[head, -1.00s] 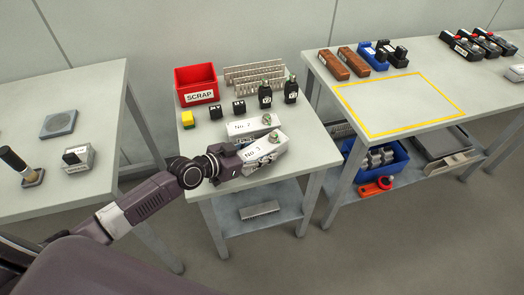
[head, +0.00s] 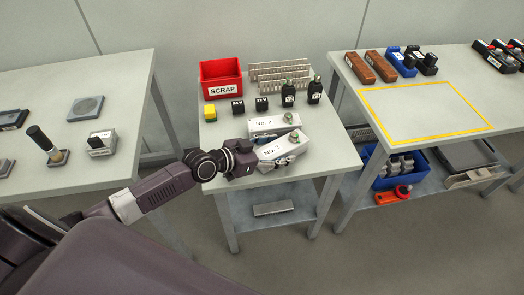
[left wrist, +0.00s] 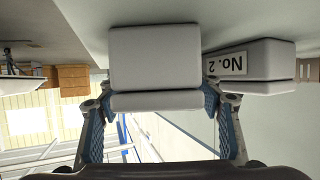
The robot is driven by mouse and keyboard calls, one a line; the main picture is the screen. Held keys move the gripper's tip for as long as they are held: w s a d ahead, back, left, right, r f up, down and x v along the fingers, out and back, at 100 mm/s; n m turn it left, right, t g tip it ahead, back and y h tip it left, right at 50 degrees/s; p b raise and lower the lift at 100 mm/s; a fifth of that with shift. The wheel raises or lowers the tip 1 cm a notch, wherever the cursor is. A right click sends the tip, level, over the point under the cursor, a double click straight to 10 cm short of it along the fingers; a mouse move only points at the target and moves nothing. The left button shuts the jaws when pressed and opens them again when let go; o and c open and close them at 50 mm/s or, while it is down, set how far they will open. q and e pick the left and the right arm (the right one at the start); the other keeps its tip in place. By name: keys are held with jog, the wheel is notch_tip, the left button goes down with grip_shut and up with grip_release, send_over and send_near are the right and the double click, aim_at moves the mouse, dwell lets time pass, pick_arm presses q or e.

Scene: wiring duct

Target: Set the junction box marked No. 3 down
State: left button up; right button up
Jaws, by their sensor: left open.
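The junction box marked No. 3 (head: 288,146) is a pale grey box at the front of the middle table (head: 222,132). It appears to rest on the tabletop. In the left wrist view its plain end (left wrist: 155,58) faces me between the fingers. My left gripper (head: 274,151) is open, with one finger on either side of the box; I cannot tell whether they touch it. The fingers also show in the left wrist view (left wrist: 160,118). My right gripper is not in view.
A similar box marked No. 2 (head: 262,124) stands close behind No. 3. The right table has a clear yellow-outlined area (head: 425,108).

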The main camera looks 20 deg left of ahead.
pick_arm(q)
jog(key=v, duration=1)
jog(key=shift+s+a, duration=0.1)
jog(key=shift+s, duration=0.15)
jog(key=shift+s+a+r, duration=0.1)
jog(key=shift+s, duration=0.05)
